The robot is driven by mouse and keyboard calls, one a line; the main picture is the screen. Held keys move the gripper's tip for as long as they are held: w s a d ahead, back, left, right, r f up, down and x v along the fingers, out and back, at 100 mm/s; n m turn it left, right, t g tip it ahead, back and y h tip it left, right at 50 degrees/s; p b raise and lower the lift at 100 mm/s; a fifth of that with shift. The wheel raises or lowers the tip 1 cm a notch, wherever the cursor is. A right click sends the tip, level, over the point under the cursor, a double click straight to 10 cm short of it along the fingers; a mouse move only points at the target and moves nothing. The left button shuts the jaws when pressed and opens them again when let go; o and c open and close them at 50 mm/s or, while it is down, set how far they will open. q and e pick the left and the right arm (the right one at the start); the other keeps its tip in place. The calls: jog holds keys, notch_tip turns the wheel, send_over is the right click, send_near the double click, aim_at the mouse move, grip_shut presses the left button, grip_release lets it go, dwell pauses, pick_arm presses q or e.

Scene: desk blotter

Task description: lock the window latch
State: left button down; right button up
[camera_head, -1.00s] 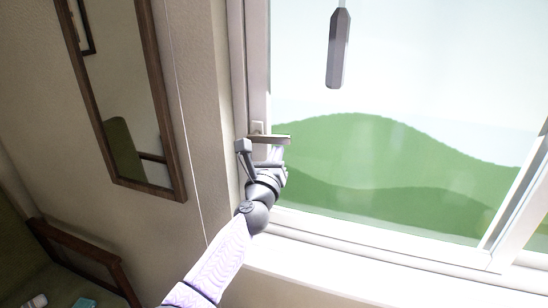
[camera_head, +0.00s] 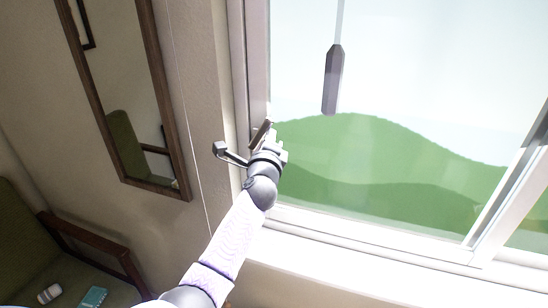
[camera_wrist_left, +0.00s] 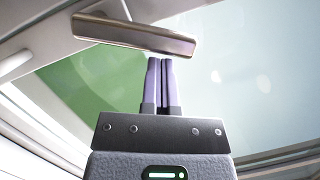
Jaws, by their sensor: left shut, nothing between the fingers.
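The window latch handle (camera_head: 262,132) is a short metallic bar on the left side of the window frame. In the head view it now tilts steeply up. In the left wrist view the handle (camera_wrist_left: 135,35) crosses above my fingers as a shiny brownish-grey bar. My left gripper (camera_wrist_left: 160,62) is shut and empty, its purple fingertips just under the bar, touching it or very close. In the head view my left gripper (camera_head: 271,142) is right beside the latch, and its wrist partly hides the latch's lower part. My right gripper is out of view.
The window frame (camera_head: 255,60) stands along the left of the glass, with a sill (camera_head: 320,270) below. A dark pull weight (camera_head: 332,80) hangs in front of the glass. A wood-framed mirror (camera_head: 182,150) hangs on the left wall, above an armchair (camera_head: 90,240).

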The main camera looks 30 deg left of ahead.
aim_at(262, 126)
pick_arm(q)
jog(key=n+p, duration=0.1)
jog(key=a+r+n, duration=0.1)
jog(key=n+p, duration=0.1)
jog(key=shift+s+a+r+g+p, duration=0.2)
jog(key=shift+a+r+g+p, duration=0.05)
jog(key=shift+r+g+p, duration=0.15)
jog(key=shift+a+r+n+g+p, duration=0.1)
jog(key=shift+a+n+g+p, duration=0.35)
jog(key=shift+n, duration=0.45)
jog(key=shift+s+a+n+p, duration=0.1)
jog(key=shift+n+p, duration=0.25)
jog(key=shift+n, duration=0.05)
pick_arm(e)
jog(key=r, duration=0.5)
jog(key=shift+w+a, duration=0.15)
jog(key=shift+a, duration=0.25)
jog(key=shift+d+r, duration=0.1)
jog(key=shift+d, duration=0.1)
